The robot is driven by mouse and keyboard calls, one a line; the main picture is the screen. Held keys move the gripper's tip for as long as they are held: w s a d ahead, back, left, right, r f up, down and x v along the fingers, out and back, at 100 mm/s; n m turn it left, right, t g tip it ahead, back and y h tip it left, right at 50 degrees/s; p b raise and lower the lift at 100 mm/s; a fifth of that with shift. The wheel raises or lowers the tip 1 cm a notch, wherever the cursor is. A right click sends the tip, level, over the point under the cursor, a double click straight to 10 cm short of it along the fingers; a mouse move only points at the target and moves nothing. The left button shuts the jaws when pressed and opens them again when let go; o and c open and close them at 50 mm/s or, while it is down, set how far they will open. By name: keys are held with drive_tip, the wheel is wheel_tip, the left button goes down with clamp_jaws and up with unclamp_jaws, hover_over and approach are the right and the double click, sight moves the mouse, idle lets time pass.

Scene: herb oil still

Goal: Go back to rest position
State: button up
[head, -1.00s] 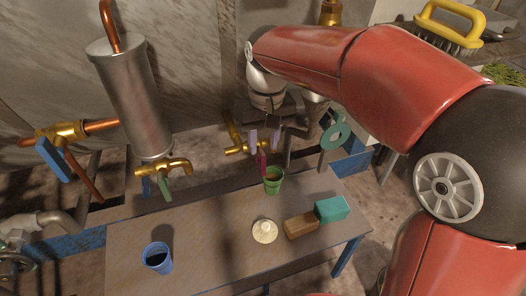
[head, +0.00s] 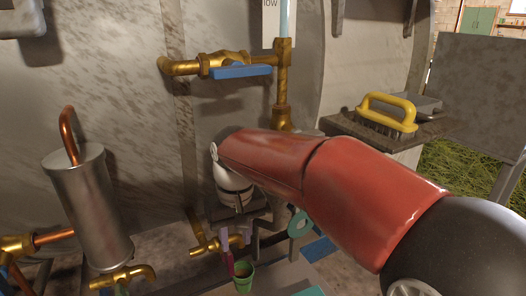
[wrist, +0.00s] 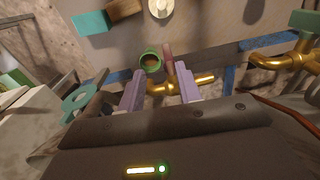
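My gripper (wrist: 159,72) has its two purple fingers apart with nothing held between them. It points down near the brass tap (wrist: 168,88) with the pinkish lever (wrist: 169,54). The green cup (wrist: 151,62), with something brown inside, lies just beyond the fingertips in the wrist view. In the head view my gripper (head: 231,240) hangs below my red arm, partly hidden among the brass fittings. The green cup (head: 243,280) also shows there at the bottom edge.
A steel condenser (head: 90,210) with a copper pipe stands at left. A brass valve with a blue handle (head: 240,71) is on the tank above my arm. A yellow-handled brush (head: 387,118) lies on a ledge at right. Teal (wrist: 90,23) and brown (wrist: 124,9) blocks are on the table.

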drive_tip(key=s+d+m+t, duration=0.2)
drive_tip(key=s+d, duration=0.5)
drive_tip(key=d, duration=0.4)
drive_tip(key=s+d+m+t, duration=0.3)
drive_tip(key=s+d, duration=0.4)
drive_tip(key=d, duration=0.5)
drive_tip(key=shift+d+f+m, duration=0.3)
drive_tip(key=shift+f+m, duration=0.05)
drive_tip(key=shift+m, duration=0.05)
